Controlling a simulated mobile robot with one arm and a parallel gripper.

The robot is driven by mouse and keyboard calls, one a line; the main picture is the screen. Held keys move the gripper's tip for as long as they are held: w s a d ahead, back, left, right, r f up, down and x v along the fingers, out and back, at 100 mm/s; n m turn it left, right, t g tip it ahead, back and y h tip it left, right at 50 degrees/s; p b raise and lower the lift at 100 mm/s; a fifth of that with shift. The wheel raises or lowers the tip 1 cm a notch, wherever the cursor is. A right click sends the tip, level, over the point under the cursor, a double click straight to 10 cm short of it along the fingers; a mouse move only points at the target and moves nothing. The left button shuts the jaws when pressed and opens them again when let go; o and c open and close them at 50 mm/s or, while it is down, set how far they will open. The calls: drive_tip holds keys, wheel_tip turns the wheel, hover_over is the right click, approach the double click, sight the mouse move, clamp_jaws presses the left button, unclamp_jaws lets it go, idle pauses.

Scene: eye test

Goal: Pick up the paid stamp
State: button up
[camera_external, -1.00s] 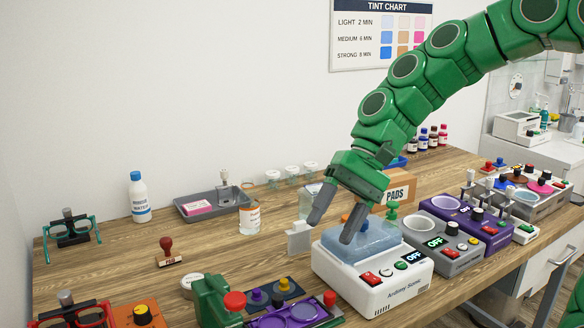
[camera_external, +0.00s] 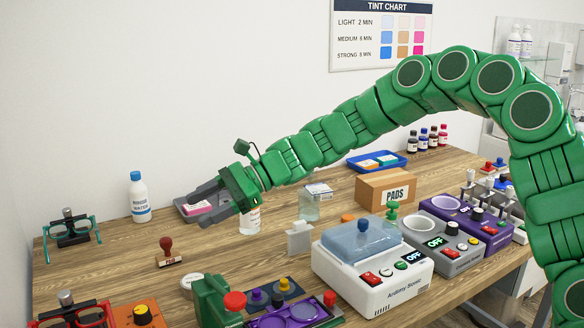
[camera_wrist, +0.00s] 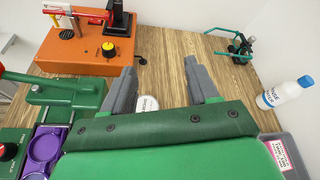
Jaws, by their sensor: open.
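The paid stamp (camera_external: 168,254) stands on the wooden table in the external view, left of centre. It has a dark red knob handle and a pale label on its base. My gripper (camera_external: 197,211) is above the table, up and to the right of the stamp, apart from it, with its fingers pointing left. In the wrist view my gripper (camera_wrist: 160,68) shows two grey fingers spread apart with nothing held between them. I cannot make out the stamp clearly in the wrist view.
A white bottle (camera_external: 140,198) and teal glasses on a stand (camera_external: 70,230) are behind and left. A grey tray (camera_external: 183,209) is partly behind my gripper. An orange device (camera_external: 138,314) and a green device (camera_external: 212,300) are in front.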

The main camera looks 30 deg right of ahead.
sight(165, 238)
drive_tip(key=w+f+m+t, duration=0.1)
drive_tip(key=w+f+m, duration=0.1)
drive_tip(key=w+f, duration=0.1)
drive_tip(key=w+f+m+t, duration=0.1)
drive_tip(key=w+f+m, duration=0.2)
drive_tip(key=w+f, duration=0.1)
drive_tip(key=w+f+m+t, duration=0.1)
drive_tip(key=w+f+m, duration=0.1)
drive_tip(key=w+f, duration=0.2)
drive_tip(key=shift+w+d+f+t+h, duration=0.2)
drive_tip(key=shift+w+f+t+h, duration=0.1)
drive_tip(key=shift+f, duration=0.1)
drive_tip(key=shift+w+a+f+m, duration=0.3)
drive_tip(key=shift+a+f, duration=0.05)
drive_tip(key=shift+a, duration=0.25)
drive_tip(key=shift+x, duration=3.15)
drive_tip(key=shift+r, duration=0.2)
drive_tip(key=c, duration=1)
